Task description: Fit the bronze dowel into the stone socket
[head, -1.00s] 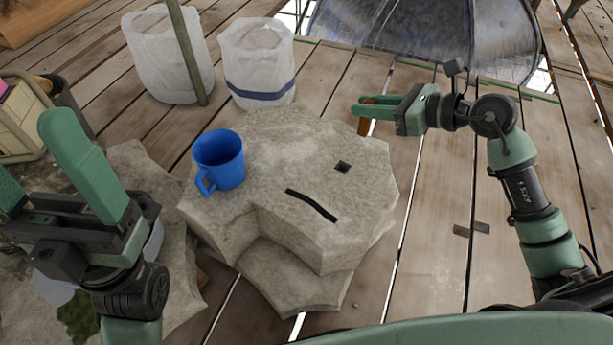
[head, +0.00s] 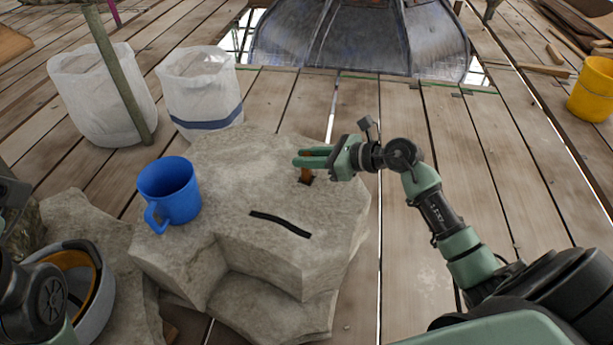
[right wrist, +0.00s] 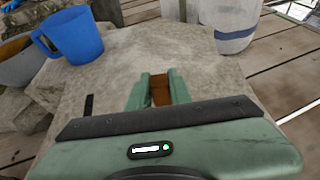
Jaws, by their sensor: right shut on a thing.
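The bronze dowel (head: 306,174) stands roughly upright over the stone block (head: 240,150). My right gripper (head: 304,160) is shut on its upper part. The dark square socket (head: 307,182) shows at the dowel's lower end, partly covered by it. I cannot tell whether the tip is inside the hole or just above it. In the right wrist view the dowel (right wrist: 160,88) sits between the fingers (right wrist: 160,92), and its lower end is hidden. Part of my left arm shows at the left edge of the head view; its fingertips are out of frame.
A blue mug (head: 170,192) stands on the stone, left of a black strip (head: 280,224). Two white sacks (head: 103,95) (head: 203,95) stand behind. A hard hat (head: 93,290) lies at lower left. A yellow bucket (head: 593,92) is far right. Planks to the right are mostly clear.

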